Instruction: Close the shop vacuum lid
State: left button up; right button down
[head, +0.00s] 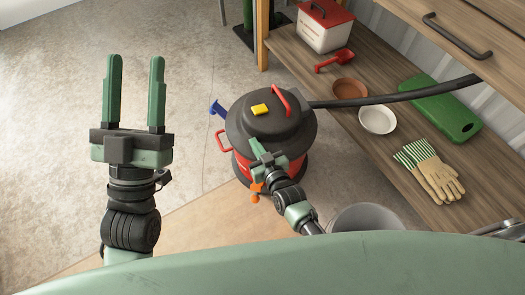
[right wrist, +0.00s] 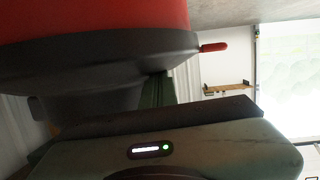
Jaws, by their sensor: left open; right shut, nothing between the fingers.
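The shop vacuum has a red drum (head: 293,166) and a dark grey lid (head: 248,125) with a red handle and a yellow switch. The lid sits over the drum; whether it is fully seated I cannot tell. My right gripper (head: 256,147) is shut and empty, its fingertips at the lid's near side. In the right wrist view, its green fingers (right wrist: 156,90) are close to the dark rim (right wrist: 110,55) beside the red drum (right wrist: 90,18); contact is unclear. My left gripper (head: 135,95) is open and empty, left of the vacuum and apart from it.
A black hose (head: 400,97) runs from the vacuum across the wooden shelf (head: 385,160). The shelf holds gloves (head: 430,170), two bowls, a red scoop, a green board and a white-and-red box. A grey bucket (head: 365,218) stands at near right. The floor at left is clear.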

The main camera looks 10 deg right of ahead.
notch_tip(320, 180, up, 2)
jog(key=shift+r+p, duration=0.1)
jog(key=shift+p, duration=1)
pick_arm(q)
notch_tip(320, 180, down, 16)
jog(key=w+a+g+y+p, duration=0.2)
jog(key=g+y, duration=0.1)
jog(key=g, duration=0.7)
pick_arm(e)
jog(key=shift+s+d+r, duration=0.1)
jog(key=shift+s+r, duration=0.1)
jog(key=shift+r, duration=0.8)
pick_arm(q)
jog(key=s+a+f+n+g+y+p, duration=0.1)
jog(key=s+a+f+g+y+p, duration=0.1)
jog(key=s+a+f+g, duration=0.3)
jog(key=s+f+g+p, duration=0.1)
jog(key=s+f+g, duration=0.3)
jog(key=s+f, duration=0.2)
jog(key=shift+s+f+y, duration=0.35)
jog(key=shift+s+y, duration=0.05)
jog(key=shift+s, duration=0.2)
pick_arm(e)
jog(key=v, duration=0.9)
jog(key=shift+s, duration=0.25)
jog(key=shift+d, duration=0.1)
